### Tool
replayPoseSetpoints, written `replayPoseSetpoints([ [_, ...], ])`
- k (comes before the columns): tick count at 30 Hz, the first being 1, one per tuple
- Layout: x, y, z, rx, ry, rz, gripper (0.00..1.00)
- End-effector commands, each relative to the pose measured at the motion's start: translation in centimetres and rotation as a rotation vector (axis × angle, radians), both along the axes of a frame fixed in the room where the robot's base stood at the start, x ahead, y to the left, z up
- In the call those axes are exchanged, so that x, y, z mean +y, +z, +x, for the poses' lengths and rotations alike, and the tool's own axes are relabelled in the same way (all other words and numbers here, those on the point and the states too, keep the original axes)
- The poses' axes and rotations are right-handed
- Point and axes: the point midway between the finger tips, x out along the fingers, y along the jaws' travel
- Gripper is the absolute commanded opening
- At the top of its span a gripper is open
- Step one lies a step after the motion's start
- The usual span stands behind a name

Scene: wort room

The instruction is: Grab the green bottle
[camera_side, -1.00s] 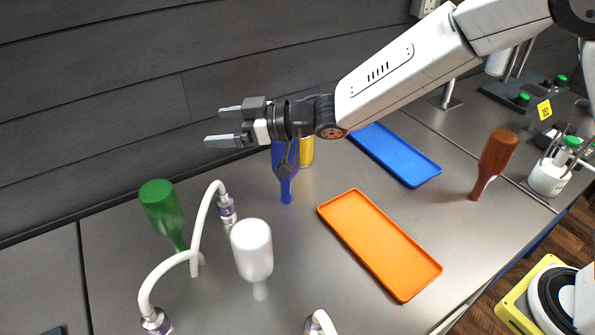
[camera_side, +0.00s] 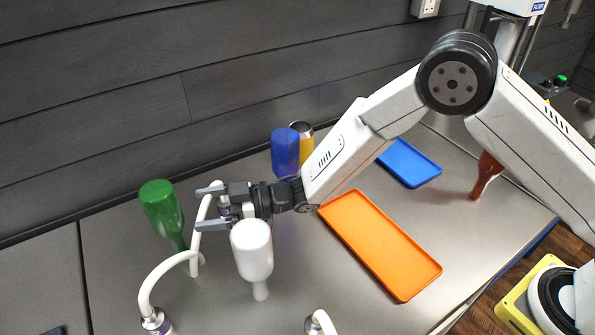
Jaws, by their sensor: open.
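The green bottle (camera_side: 161,208) stands upside down on the grey table at the left, with its wide end up and its neck down. My gripper (camera_side: 200,208) is open and points left toward the bottle. I cannot tell the exact depth between fingers and bottle.
A white bottle (camera_side: 252,250) stands close below my gripper in the picture. A blue bottle (camera_side: 285,152) and a yellow cylinder (camera_side: 306,147) are behind my arm. An orange tray (camera_side: 380,245), a blue tray (camera_side: 410,164) and a brown bottle (camera_side: 487,174) are to the right. The dark wall is behind.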

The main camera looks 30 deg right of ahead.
Motion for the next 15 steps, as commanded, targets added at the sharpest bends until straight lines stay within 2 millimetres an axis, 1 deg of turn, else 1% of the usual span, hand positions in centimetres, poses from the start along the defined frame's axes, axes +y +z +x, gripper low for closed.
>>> replayPoseSetpoints([
  [9, 2.0, 0.0, 0.7, -0.001, 0.001, 0.000, 1.00],
  [15, 2.4, 0.0, 0.9, 0.000, 0.000, -0.001, 1.00],
])
